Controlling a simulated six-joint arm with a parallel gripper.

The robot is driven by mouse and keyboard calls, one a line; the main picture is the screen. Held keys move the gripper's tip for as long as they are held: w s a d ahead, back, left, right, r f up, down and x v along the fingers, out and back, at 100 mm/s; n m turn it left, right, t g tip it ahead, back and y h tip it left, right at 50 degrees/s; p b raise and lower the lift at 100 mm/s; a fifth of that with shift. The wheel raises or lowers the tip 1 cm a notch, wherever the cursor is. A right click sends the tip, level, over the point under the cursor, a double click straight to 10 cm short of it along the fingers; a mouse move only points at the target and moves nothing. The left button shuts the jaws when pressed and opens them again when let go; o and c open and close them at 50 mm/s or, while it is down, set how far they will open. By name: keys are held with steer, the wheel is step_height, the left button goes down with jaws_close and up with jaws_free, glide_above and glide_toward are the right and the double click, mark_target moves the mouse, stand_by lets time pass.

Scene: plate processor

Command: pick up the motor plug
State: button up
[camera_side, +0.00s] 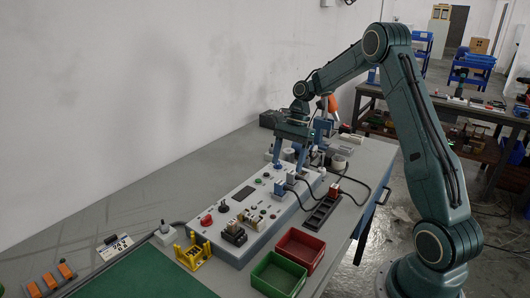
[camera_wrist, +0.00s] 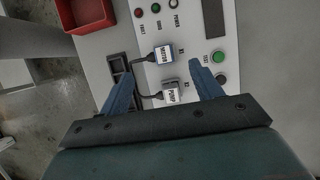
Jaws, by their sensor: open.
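The motor plug (camera_wrist: 165,55) is a blue-grey block with a white MOTOR label, seated in the panel (camera_wrist: 210,100) with a dark cable leaving its left side in the wrist view. In the side view I take it to be the nearer blue plug (camera_side: 279,188). The similar pump plug (camera_wrist: 170,91), labelled PUMP, sits just below it in the wrist view. My gripper (camera_wrist: 162,69) is open and empty, with its blue fingers on either side of the plugs in that view. In the side view my gripper (camera_side: 289,167) is above the panel; its exact height is unclear.
A red bin (camera_wrist: 90,14) stands beside the panel; it also shows in the side view (camera_side: 301,249) with a green bin (camera_side: 276,275). A black slotted tray (camera_side: 321,213) lies beside the panel. Cables arch near the plugs. A green button (camera_wrist: 219,57) is near one finger.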

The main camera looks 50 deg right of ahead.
mark_target(282, 183)
steer(key=shift+x, duration=1.3)
steer(key=shift+x, duration=2.6)
steer(key=c, duration=1.1)
steer(key=shift+c, duration=0.2)
steer(key=shift+r, duration=0.15)
step_height(282, 183, up, 20)
